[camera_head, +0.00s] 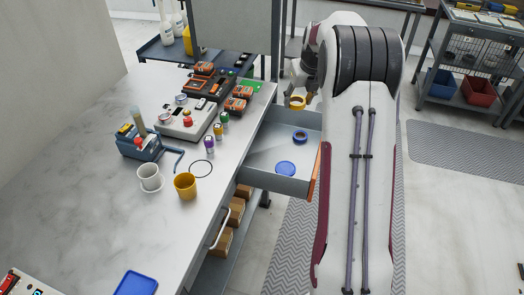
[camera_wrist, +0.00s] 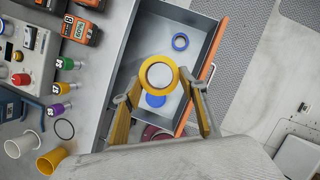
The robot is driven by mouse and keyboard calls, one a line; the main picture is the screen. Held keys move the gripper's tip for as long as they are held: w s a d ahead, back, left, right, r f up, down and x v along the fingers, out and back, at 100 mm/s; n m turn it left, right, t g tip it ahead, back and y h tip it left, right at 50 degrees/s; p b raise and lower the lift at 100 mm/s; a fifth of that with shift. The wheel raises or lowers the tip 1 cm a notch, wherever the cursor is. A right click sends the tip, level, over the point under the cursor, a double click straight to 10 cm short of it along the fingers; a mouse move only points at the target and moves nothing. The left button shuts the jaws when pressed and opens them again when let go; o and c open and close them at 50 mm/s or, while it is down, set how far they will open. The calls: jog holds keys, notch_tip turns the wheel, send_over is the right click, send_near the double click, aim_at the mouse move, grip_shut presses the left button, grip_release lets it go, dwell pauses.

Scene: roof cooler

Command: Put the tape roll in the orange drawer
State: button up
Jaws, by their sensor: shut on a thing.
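A yellow tape roll (camera_wrist: 158,75) is held between the fingertips of my gripper (camera_wrist: 158,92), above the open drawer. In the head view the yellow roll (camera_head: 297,102) hangs at the drawer's far end. The drawer (camera_head: 262,182) is pulled out from the bench, with grey walls and an orange front (camera_head: 320,172). In the wrist view its orange front (camera_wrist: 205,70) is on the right. A blue ring (camera_head: 300,136) and a blue disc (camera_head: 286,168) lie on the drawer floor. My gripper's fingers are mostly hidden in the head view.
The marble bench (camera_head: 80,150) holds a control box (camera_head: 185,120), orange devices (camera_head: 237,100), small coloured bottles (camera_head: 209,143), a white mug (camera_head: 150,177) and a yellow cup (camera_head: 185,186) left of the drawer. A grey mat (camera_head: 295,240) lies on the floor.

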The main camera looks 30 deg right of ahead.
send_over(290, 159)
jog(key=s, duration=0.2)
notch_tip(290, 159, down, 16)
jog(key=shift+w+a, duration=0.15)
jog(key=shift+f, duration=0.15)
jog(key=shift+f, duration=3.05)
jog(key=shift+f, duration=1.85)
jog(key=shift+f, duration=0.15)
jog(key=o, duration=1.2)
jog(key=shift+v, duration=6.15)
